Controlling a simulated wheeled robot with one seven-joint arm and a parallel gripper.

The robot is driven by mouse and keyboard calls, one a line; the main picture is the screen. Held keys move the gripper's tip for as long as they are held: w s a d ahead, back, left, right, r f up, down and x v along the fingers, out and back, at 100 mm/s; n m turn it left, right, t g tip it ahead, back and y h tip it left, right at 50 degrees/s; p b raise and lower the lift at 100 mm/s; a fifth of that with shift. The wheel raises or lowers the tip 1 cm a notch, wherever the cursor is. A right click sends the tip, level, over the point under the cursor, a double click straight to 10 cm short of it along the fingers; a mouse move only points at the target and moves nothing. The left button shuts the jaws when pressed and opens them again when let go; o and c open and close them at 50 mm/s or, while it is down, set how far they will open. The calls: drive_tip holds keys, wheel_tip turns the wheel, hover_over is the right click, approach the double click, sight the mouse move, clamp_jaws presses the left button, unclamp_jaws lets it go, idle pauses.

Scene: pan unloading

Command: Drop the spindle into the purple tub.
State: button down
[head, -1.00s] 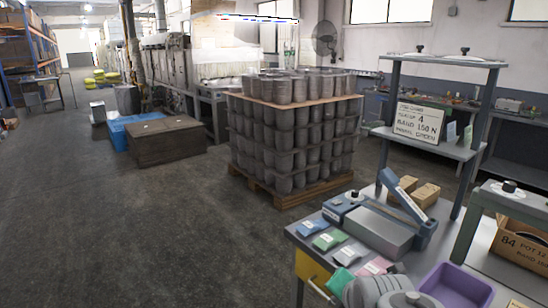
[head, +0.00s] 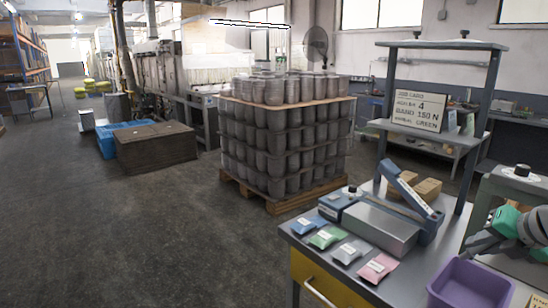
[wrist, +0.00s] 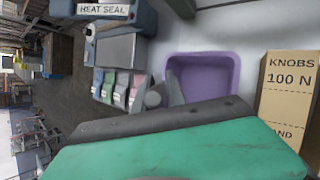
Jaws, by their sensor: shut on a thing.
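The purple tub (head: 433,287) is at the lower right of the head view, on the grey bench, and looks empty inside. It also shows in the wrist view (wrist: 235,75), just beyond my gripper. My gripper (head: 486,241) is above and behind the tub in the head view. It is shut on a small grey piece, which I take to be the spindle (wrist: 153,99). In the wrist view this piece overlaps the tub's left edge. Its far end and the grip on it are partly hidden by my gripper's dark and green parts.
Several coloured packets (head: 326,237) lie left of the tub, beside the heat sealer (head: 384,229). A knobs carton (wrist: 286,95) stands right of the tub in the wrist view. A shelf post (head: 476,140) rises behind.

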drive_tip(key=shift+s+d+f, duration=0.1)
drive_tip(key=shift+s+d, duration=0.15)
wheel_tip(320, 180, down, 6)
drive_tip(key=b, duration=0.3)
drive_tip(key=shift+r, duration=0.2)
drive_tip(key=c, duration=1.3)
unclamp_jaws()
drive_tip(key=p+v, duration=0.1)
drive_tip(key=v, duration=0.6)
drive_tip(key=shift+s+r, duration=0.25)
